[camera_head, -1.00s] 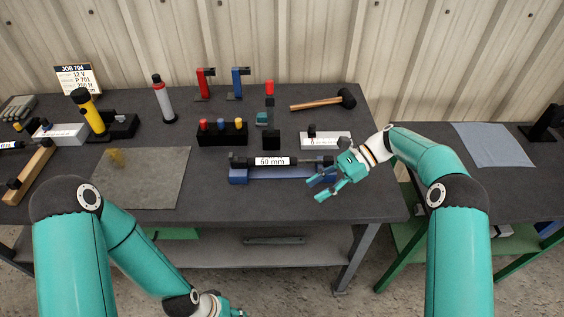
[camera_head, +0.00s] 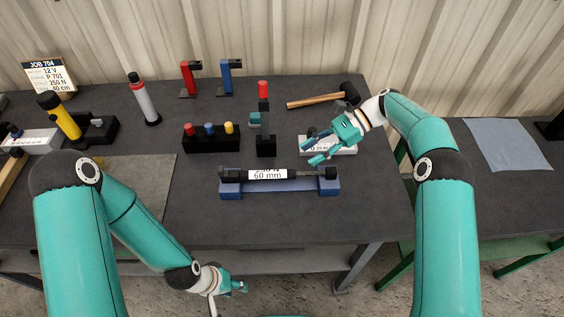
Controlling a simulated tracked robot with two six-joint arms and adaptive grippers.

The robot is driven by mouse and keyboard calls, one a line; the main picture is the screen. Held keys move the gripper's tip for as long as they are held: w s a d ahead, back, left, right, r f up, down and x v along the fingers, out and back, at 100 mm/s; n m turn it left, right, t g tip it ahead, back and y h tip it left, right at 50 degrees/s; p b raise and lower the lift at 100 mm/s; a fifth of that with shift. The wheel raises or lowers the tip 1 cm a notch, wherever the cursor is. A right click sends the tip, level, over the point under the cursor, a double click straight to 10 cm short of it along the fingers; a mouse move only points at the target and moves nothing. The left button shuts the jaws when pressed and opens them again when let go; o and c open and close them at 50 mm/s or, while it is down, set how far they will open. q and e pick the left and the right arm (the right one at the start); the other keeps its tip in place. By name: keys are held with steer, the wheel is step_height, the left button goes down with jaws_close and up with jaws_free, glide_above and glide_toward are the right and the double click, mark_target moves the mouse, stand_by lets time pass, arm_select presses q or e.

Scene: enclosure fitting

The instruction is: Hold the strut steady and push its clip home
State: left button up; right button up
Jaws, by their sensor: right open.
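The strut (camera_head: 290,174) is a dark rod with a white label reading 60 mm under a partly cut-off line. It lies level in a blue cradle (camera_head: 282,186) near the table's front edge, with black blocks at both ends. Which part is its clip is too small to tell. My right gripper (camera_head: 312,153) is open and empty, its fingers pointing left, behind and above the strut's right half, apart from it. My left gripper (camera_head: 243,287) is low in front of the table, well short of the strut; its finger gap is too small to judge.
A white labelled block (camera_head: 345,149) is partly hidden behind my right gripper. A grey mat (camera_head: 150,185) is at left.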

mark_target(282, 171)
steer(key=b+x, duration=0.4)
steer(key=x, duration=0.3)
steer(key=shift+a+f, duration=0.25)
steer(key=shift+a, duration=0.1)
steer(key=shift+x, duration=0.9)
steer(key=c, duration=0.6)
steer(key=shift+o, duration=0.2)
